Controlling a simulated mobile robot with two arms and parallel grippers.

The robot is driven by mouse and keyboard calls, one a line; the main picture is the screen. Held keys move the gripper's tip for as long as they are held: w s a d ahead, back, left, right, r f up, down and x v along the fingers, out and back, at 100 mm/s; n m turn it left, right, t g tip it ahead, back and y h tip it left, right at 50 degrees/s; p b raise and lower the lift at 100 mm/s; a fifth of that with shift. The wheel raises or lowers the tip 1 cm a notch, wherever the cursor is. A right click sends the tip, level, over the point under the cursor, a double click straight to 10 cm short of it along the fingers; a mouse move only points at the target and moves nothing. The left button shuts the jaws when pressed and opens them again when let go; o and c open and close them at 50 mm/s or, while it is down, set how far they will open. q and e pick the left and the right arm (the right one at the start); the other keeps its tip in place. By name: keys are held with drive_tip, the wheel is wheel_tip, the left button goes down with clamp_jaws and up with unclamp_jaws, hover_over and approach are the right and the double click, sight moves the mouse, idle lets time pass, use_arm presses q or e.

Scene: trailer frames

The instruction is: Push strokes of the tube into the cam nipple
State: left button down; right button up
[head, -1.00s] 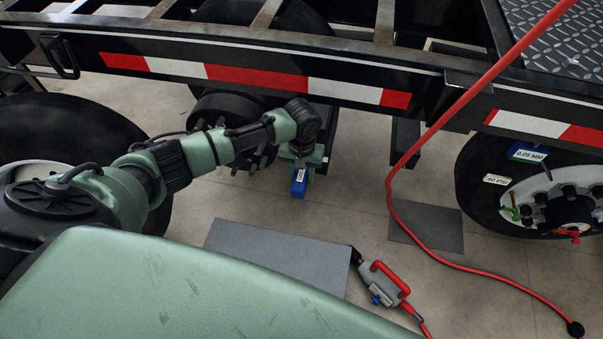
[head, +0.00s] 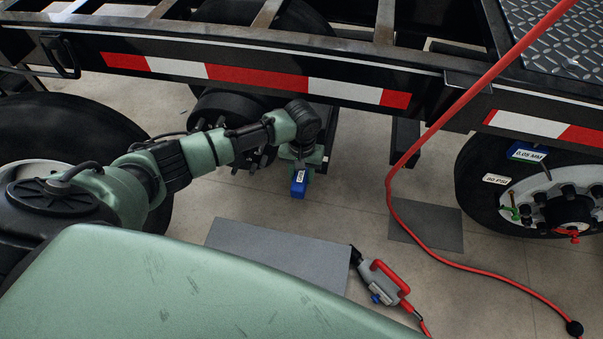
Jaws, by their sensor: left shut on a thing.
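My left arm reaches in from the left, and its gripper (head: 300,168) points down beside the dark wheel hub (head: 235,110) under the trailer frame. The left gripper is shut on a small blue object (head: 299,187) with a white label, held above the floor. Its fingertips are small in the picture and partly covered by the arm. I cannot make out a tube or a cam nipple. My right gripper is not in view.
The trailer rail (head: 255,78) with red and white tape runs above the arm. A grey plate (head: 275,255) and a red-handled tool (head: 385,283) lie on the floor. A red hose (head: 400,210) hangs at right. A tyre (head: 480,190) with tags stands far right.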

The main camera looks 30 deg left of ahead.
use_arm(q)
drive_tip(key=shift+s+p, duration=0.25)
drive_tip(key=shift+p, duration=0.1)
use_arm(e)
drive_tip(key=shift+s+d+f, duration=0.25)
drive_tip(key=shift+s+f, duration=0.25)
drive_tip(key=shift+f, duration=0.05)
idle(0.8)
use_arm(q)
drive_tip(key=shift+s+d+p, duration=0.2)
drive_tip(key=shift+s+p, duration=0.3)
drive_tip(key=shift+p, duration=0.1)
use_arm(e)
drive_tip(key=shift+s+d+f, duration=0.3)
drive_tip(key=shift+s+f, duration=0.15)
